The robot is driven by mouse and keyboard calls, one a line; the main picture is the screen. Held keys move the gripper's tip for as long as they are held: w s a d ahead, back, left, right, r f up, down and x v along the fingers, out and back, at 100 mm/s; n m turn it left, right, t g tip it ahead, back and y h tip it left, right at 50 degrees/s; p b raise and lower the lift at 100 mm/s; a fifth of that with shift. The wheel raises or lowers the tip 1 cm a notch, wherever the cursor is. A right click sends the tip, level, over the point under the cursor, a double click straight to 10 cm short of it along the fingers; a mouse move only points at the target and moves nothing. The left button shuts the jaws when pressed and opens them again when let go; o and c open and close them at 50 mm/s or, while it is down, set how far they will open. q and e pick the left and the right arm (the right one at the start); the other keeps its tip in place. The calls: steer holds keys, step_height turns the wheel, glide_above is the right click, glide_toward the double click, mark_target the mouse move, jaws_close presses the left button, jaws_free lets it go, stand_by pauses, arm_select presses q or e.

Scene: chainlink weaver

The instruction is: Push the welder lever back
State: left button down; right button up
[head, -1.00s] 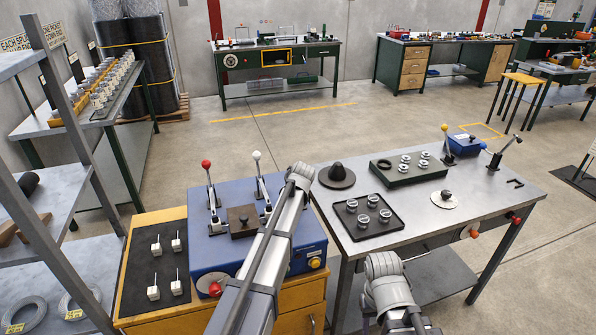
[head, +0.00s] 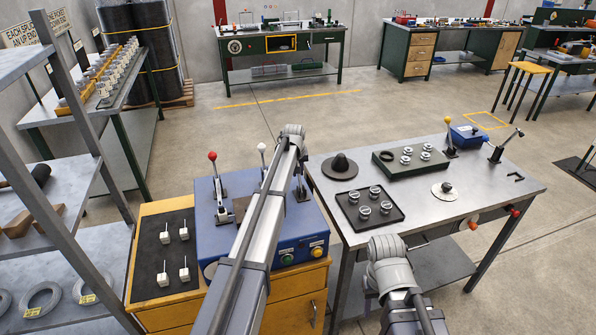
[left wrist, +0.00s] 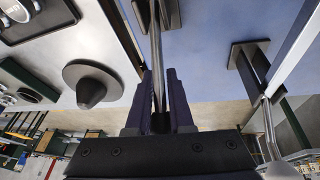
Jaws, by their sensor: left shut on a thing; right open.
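The blue machine (head: 212,238) on the wooden cabinet carries a lever with a red knob (head: 213,157) and one with a white knob (head: 262,148). A further upright lever part shows at its right (head: 301,188), partly behind my left arm. In the left wrist view my left gripper (left wrist: 158,98) is shut around a metal lever rod (left wrist: 155,45) with a dark end between the fingers. The white-knobbed lever stands apart at the right there (left wrist: 270,130). In the head view my left gripper is hidden behind its arm. My right arm shows at the bottom, but its gripper does not.
White blocks with pins stand on a black mat (head: 150,257) left of the machine. The steel table (head: 420,213) at right holds a dark cone (head: 340,166), a black tray of rings (head: 345,208) and other levers. Grey shelving (head: 60,225) stands close at left.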

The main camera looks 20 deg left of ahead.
arm_select(q)
steer(key=shift+w+a+r, duration=0.15)
steer(key=shift+w+a, duration=0.1)
steer(key=shift+w, duration=0.15)
steer(key=c, duration=1.1)
jaws_free()
steer(key=shift+o, duration=1.1)
steer(key=shift+s, duration=0.1)
steer(key=shift+d, duration=0.1)
steer(key=p+v, duration=0.7)
steer(key=shift+r, duration=0.25)
steer(key=shift+s, duration=0.1)
